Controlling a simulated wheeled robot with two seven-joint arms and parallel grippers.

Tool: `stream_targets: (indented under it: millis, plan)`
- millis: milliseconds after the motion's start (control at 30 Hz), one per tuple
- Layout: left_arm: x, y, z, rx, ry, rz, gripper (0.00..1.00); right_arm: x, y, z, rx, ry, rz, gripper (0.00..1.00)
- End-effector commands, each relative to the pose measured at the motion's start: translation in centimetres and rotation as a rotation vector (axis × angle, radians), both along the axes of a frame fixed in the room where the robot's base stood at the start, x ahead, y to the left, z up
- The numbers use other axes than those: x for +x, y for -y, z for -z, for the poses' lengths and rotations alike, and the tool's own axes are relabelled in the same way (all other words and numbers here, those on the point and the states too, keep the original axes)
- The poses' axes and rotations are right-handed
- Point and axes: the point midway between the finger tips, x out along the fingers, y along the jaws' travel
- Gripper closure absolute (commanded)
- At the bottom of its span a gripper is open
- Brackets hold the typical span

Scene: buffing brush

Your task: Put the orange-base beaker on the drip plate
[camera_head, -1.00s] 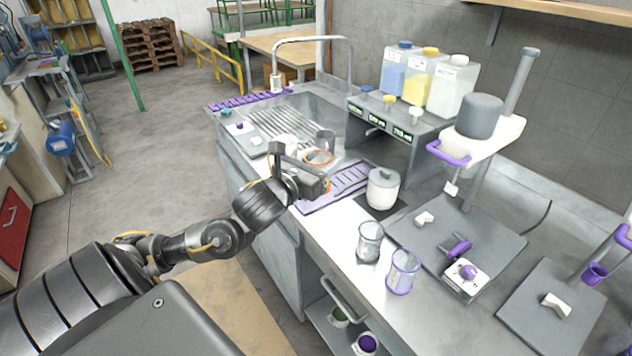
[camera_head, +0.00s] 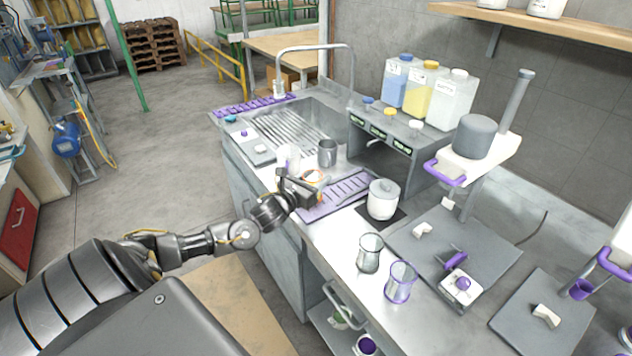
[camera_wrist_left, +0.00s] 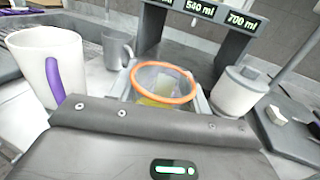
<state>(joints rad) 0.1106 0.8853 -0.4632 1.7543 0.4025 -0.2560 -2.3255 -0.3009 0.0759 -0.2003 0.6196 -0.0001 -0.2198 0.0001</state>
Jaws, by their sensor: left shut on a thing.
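The orange-base beaker (camera_head: 315,177) is clear, with an orange ring uppermost; the ring also shows in the left wrist view (camera_wrist_left: 165,83). My left gripper (camera_head: 308,190) is shut on it, and the gripper hides much of its lower part. A purple slotted plate (camera_head: 350,190), which looks like the drip plate, lies on the counter beside the sink. In the head view the gripper and beaker are over or at its left end. I cannot tell whether the beaker touches it. My right gripper is not in view.
A white mug with a purple handle (camera_wrist_left: 45,70) and a grey mug (camera_head: 327,153) stand close behind the gripper. A white lidded pot (camera_head: 383,200) stands right of the plate. A glass beaker (camera_head: 369,252) and a purple-rimmed beaker (camera_head: 400,282) stand nearer. A dispenser shelf (camera_head: 400,130) rises behind.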

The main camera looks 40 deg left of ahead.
Motion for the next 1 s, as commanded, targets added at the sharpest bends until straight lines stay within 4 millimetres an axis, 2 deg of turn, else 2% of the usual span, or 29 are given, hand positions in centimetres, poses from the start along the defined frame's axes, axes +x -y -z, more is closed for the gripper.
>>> stream_targets:
  millis: [33,133,567,600,733,1000]
  plan:
    - [0.0,0.1,0.4,-0.002,-0.003,-0.001,0.88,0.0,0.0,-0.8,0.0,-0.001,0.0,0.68]
    - [0.0,0.0,1.4,-0.001,-0.001,-0.001,0.88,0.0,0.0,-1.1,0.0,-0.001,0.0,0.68]
    - [0.0,0.1,2.3,0.0,0.0,0.0,0.88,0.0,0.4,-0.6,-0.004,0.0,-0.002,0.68]
    - [0.0,0.1,2.1,0.0,0.0,0.0,0.47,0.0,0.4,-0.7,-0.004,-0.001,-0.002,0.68]
    - [0.0,0.1,2.1,0.0,0.0,0.0,0.3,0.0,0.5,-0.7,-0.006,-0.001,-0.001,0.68]
    - [0.0,0.1,2.0,0.0,0.0,0.0,0.3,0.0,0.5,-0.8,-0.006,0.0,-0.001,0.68]
